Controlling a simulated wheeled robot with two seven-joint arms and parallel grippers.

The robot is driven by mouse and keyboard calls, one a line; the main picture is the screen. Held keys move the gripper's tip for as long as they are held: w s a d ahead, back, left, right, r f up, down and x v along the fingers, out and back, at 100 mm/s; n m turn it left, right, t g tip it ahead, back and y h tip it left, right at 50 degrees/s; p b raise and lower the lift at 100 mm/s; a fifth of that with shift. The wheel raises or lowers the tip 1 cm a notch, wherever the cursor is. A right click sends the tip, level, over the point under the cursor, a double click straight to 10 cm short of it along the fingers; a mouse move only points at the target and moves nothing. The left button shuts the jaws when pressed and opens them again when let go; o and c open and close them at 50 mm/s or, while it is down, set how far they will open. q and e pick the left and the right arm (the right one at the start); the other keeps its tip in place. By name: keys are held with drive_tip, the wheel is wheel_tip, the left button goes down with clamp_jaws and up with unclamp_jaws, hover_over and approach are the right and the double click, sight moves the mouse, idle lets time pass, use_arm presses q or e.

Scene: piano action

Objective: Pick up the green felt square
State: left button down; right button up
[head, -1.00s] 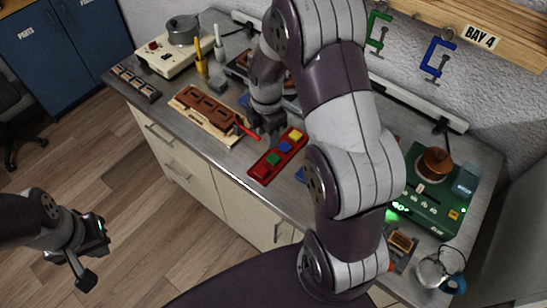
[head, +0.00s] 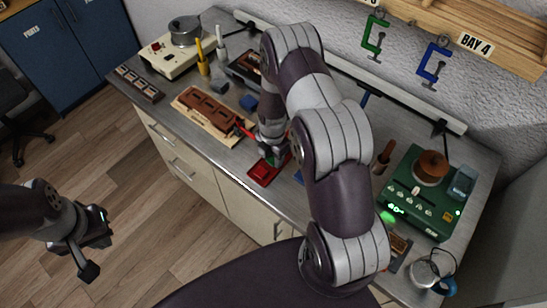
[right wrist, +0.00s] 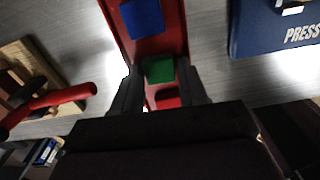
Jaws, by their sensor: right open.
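The green felt square (right wrist: 159,69) lies in the narrow red tray (head: 263,174), between a blue square (right wrist: 142,18) and a red one (right wrist: 167,98) in the right wrist view. My right gripper (right wrist: 160,88) is open, with its fingers on either side of the tray's middle, close around the green square. I cannot tell whether they touch it. In the head view, my right gripper (head: 272,152) is over the tray and hides much of it. My left gripper (head: 92,245) is open and empty, off to the left over the floor.
A wooden board with brown parts (head: 207,112) and a red-handled tool (head: 243,131) lie left of the tray. A blue box marked PRESS (right wrist: 275,30) is close on the right in the wrist view. A green device (head: 425,190) stands on the bench's right.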

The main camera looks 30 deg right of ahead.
drive_tip(key=shift+a, duration=0.15)
drive_tip(key=shift+c, duration=0.3)
drive_tip(key=c, duration=0.6)
drive_tip(key=shift+r, duration=0.1)
